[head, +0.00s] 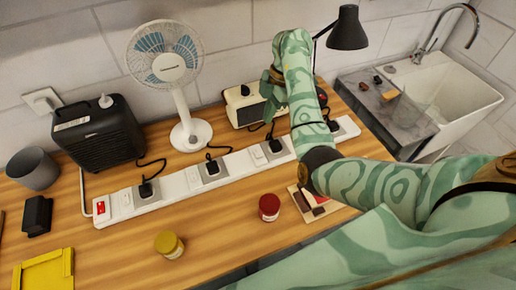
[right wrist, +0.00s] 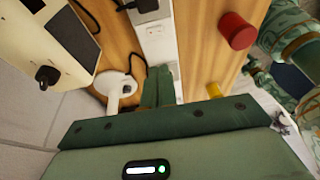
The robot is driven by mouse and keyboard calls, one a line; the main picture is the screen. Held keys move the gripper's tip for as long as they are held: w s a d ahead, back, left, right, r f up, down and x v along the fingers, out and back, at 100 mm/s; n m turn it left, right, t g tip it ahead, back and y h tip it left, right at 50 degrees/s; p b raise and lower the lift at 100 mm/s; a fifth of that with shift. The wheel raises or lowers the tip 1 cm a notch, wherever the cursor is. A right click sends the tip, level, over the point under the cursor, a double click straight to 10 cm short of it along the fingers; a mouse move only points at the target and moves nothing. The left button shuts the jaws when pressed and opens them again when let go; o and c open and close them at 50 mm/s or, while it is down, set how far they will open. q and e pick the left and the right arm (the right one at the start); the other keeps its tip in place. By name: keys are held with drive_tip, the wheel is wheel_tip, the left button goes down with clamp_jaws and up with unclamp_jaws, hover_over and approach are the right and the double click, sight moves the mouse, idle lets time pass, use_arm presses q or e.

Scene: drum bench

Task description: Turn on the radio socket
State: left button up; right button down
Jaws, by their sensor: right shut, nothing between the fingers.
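The white power strip (head: 180,188) lies along the bench with several black plugs in it and a small switch beside each socket. The cream radio (head: 245,104) stands behind the strip, partly covered by my right arm. A black plug (head: 275,145) sits in the socket in front of the radio, with a white switch (head: 257,155) just left of it. My right gripper (head: 270,88) hangs by the radio; its fingertips are hard to see there. In the right wrist view its green fingers (right wrist: 158,82) are shut and empty, pointing towards the strip (right wrist: 157,38). My left gripper is out of view.
A white fan (head: 172,72), a black heater (head: 98,130) and a black lamp (head: 347,30) stand behind the strip. A red jar (head: 269,207) and a yellow jar (head: 169,245) stand in front. A sink (head: 455,95) is at right. Bare bench lies between the jars.

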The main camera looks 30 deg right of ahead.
sight(259, 156)
drive_tip(key=shift+f, duration=0.15)
drive_tip(key=b+x, duration=0.2)
drive_tip(key=x, duration=0.2)
drive_tip(key=b+x, duration=0.3)
drive_tip(key=x, duration=0.1)
drive_tip(key=d+b+x, duration=0.1)
drive_tip(key=b+x, duration=0.2)
drive_tip(key=x, duration=0.1)
drive_tip(key=shift+s+a+f, duration=0.15)
drive_tip(key=shift+s+f, duration=0.15)
drive_tip(key=shift+f, duration=0.1)
drive_tip(key=shift+f+b, duration=0.3)
drive_tip(key=shift+f, duration=0.25)
